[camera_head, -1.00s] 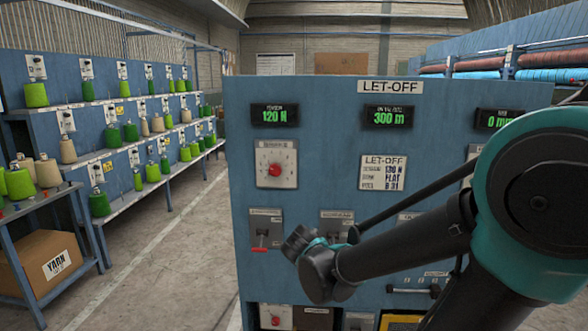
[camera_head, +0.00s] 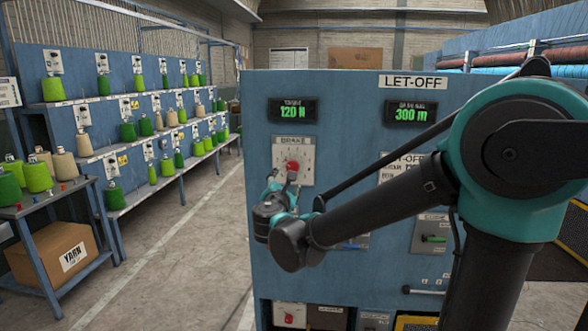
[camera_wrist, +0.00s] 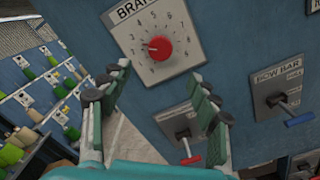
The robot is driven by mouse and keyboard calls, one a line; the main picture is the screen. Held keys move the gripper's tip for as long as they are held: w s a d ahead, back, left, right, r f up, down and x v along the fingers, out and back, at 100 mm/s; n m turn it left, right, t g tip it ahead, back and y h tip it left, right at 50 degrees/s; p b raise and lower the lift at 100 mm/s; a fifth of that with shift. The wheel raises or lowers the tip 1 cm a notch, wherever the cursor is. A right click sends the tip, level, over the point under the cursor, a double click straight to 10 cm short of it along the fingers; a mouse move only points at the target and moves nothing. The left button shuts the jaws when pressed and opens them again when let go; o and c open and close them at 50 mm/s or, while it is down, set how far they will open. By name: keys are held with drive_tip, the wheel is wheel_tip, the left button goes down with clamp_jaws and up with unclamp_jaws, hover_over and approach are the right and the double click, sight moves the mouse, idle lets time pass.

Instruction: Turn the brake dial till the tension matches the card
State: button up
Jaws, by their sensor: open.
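The brake dial is a red knob (camera_head: 292,166) on a pale numbered plate marked BRAKE, on the blue let-off panel. It also shows in the wrist view (camera_wrist: 158,48), upper middle, its pointer toward the left. My gripper (camera_head: 282,180) is open just below and in front of the dial; in the wrist view its two fingers (camera_wrist: 161,76) are spread below the knob, with nothing between them. The tension display (camera_head: 292,111) reads 120 N. The let-off card (camera_head: 397,170) is mostly hidden behind my arm now; the earlier view shows 130 N on it.
A second display (camera_head: 410,114) reads 300 m. Below the dial are levers, including a red-handled one (camera_wrist: 188,157) and the bow bar lever (camera_wrist: 287,106). Shelves of yarn cones (camera_head: 145,126) and a yarn box (camera_head: 50,252) stand at left, with clear floor between.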

sight(292, 168)
drive_tip(key=w, duration=1.3)
drive_tip(key=shift+w+d, duration=0.2)
drive_tip(key=shift+w, duration=0.15)
drive_tip(key=shift+c, duration=0.3)
drive_tip(key=c, duration=1.1)
drive_tip(key=shift+m, duration=1.4)
drive_tip(key=o, duration=1.2)
drive_tip(key=shift+c, duration=0.2)
drive_tip(key=shift+s, duration=0.1)
drive_tip(key=s, duration=1.2)
drive_tip(key=shift+a, duration=0.2)
